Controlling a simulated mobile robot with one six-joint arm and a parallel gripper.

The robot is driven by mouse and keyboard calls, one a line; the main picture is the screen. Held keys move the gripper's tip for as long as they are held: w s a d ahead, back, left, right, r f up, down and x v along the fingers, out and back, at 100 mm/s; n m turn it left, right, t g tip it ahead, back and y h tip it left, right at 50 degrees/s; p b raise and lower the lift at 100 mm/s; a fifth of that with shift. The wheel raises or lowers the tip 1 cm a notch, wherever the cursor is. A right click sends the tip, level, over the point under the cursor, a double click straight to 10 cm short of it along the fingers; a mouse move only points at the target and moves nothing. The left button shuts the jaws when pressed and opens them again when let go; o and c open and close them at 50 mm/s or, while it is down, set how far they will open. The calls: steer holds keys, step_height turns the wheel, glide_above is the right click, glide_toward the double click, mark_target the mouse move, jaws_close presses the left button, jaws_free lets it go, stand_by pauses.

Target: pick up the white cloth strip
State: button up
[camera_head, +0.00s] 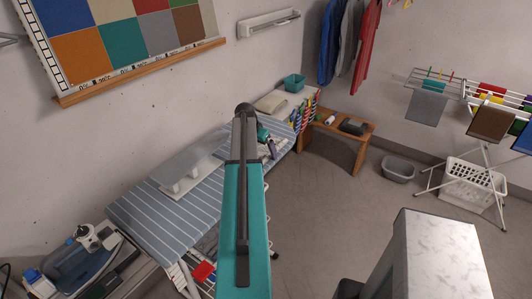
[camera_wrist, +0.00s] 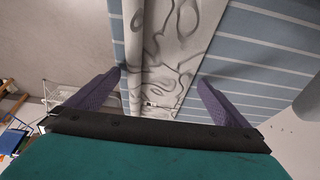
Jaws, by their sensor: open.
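My gripper (camera_wrist: 160,92) is open in the wrist view, with one purple finger on each side. Between the fingers lies a pale strip with grey swirls (camera_wrist: 172,45), running over a blue-grey striped board; it looks like the white cloth strip. I see no finger touching it, and the gap to it is hard to judge. In the head view my gripper (camera_head: 267,148) is over the far end of the striped ironing board (camera_head: 150,215), partly hidden behind my arm. I cannot make out the strip there.
A grey basin (camera_head: 398,168), a white laundry basket (camera_head: 472,182) and drying racks stand at right. The middle floor is clear.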

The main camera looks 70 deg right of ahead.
mark_target(261, 155)
steer(key=shift+c, duration=0.4)
steer(key=c, duration=0.9)
steer(key=shift+r, duration=0.15)
steer(key=shift+r+b, duration=1.05)
steer(key=shift+r, duration=0.3)
steer(key=shift+s+a+r, duration=0.15)
steer(key=shift+a+r, duration=0.05)
steer(key=s+a+r+b, duration=0.1)
steer(key=s+a+b, duration=0.4)
steer(key=s+a, duration=0.5)
steer(key=shift+s+a+r, duration=0.3)
steer(key=shift+a, duration=0.45)
